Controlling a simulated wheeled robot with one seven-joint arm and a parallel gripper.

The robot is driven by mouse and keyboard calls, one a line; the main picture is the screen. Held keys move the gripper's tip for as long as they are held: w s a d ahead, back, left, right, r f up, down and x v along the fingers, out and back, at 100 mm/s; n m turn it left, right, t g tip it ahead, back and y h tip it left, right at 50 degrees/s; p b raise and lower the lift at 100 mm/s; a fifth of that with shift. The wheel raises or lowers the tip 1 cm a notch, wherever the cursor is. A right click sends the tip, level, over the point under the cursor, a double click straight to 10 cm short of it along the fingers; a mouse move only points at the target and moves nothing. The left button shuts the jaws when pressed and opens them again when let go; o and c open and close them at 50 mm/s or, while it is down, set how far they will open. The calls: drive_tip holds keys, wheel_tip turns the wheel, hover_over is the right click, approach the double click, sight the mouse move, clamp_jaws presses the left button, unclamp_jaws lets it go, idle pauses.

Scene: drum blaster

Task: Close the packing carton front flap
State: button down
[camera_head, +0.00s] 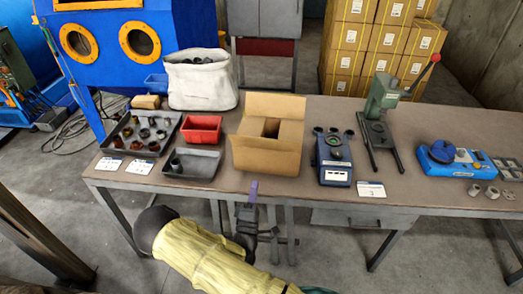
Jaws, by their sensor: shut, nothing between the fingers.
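The packing carton (290,133) is a brown cardboard box standing on the table. Its back flap (275,104) stands up at the rear. The side flaps appear to lie inward, with a dark gap between them. The front flap (265,157) appears to hang outward and down over the front side. My gripper (253,188) has purple fingertips and is shut with nothing in it. It is in front of the carton, near the table's front edge, apart from the flap.
Left of the carton are a red bin (201,129), a grey tray (192,165) and a parts tray (143,133). A white sack (200,82) stands behind them. Right are a blue device (333,160), a green press (380,105) and a blue fixture (447,160).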

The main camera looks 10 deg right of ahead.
drive_tip(key=shift+r, duration=0.1)
drive_tip(key=p, duration=0.4)
approach(262, 140)
drive_tip(key=x, duration=0.6)
drive_tip(key=shift+w+d, duration=0.3)
drive_tip(key=shift+w, duration=0.05)
drive_tip(key=shift+w+a+r, duration=0.1)
drive_tip(key=shift+w+r, duration=0.05)
